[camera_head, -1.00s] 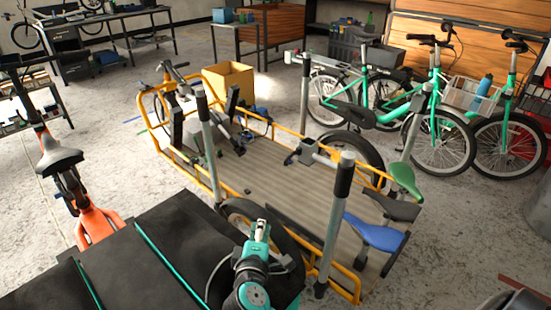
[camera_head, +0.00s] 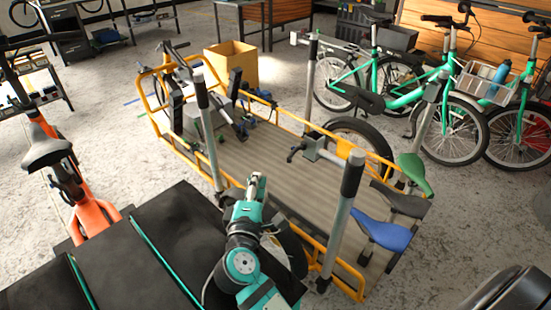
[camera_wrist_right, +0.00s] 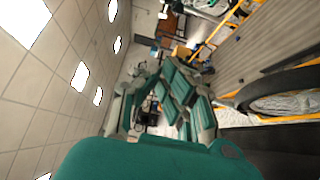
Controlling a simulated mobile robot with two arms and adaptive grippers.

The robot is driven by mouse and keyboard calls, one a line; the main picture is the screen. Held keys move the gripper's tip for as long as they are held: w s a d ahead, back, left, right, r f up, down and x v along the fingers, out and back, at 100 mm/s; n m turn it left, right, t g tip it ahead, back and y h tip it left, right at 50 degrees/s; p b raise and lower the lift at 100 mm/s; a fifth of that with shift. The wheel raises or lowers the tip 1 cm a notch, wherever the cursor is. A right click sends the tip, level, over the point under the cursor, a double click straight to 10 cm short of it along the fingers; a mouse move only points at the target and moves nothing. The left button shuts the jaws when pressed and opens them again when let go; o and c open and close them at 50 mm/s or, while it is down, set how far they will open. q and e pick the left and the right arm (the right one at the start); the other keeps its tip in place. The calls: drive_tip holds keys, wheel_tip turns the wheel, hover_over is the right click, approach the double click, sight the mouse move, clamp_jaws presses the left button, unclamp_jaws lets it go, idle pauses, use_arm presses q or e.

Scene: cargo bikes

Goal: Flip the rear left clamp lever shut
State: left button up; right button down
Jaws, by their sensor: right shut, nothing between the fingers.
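My right gripper (camera_head: 257,187) is shut and empty, above the near long side of the orange-railed cargo platform (camera_head: 270,160). Its closed grey and teal fingers (camera_wrist_right: 163,98) also show in the right wrist view, with nothing between them. Grey posts stand around the platform. A dark clamp-like fitting (camera_head: 314,149) sits on a bar near the middle. I cannot tell which part is the rear left clamp lever or whether it is open. My left gripper is out of view.
Blue (camera_head: 385,232) and green (camera_head: 414,172) saddles are at the platform's right end. A cardboard box (camera_head: 232,64) stands behind it. An orange bike (camera_head: 92,212) is at the left, and green bikes (camera_head: 420,92) at the back right. A wheel lies close beside my right arm.

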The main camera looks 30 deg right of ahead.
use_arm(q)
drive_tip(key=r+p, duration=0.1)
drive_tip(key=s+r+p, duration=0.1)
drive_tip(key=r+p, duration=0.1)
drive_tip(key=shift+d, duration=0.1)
use_arm(e)
drive_tip(key=w+d, duration=0.5)
drive_tip(key=d, duration=0.3)
drive_tip(key=shift+w, duration=0.15)
drive_tip(key=shift+f, duration=0.1)
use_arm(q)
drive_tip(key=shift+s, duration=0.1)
use_arm(e)
drive_tip(key=shift+d, duration=0.1)
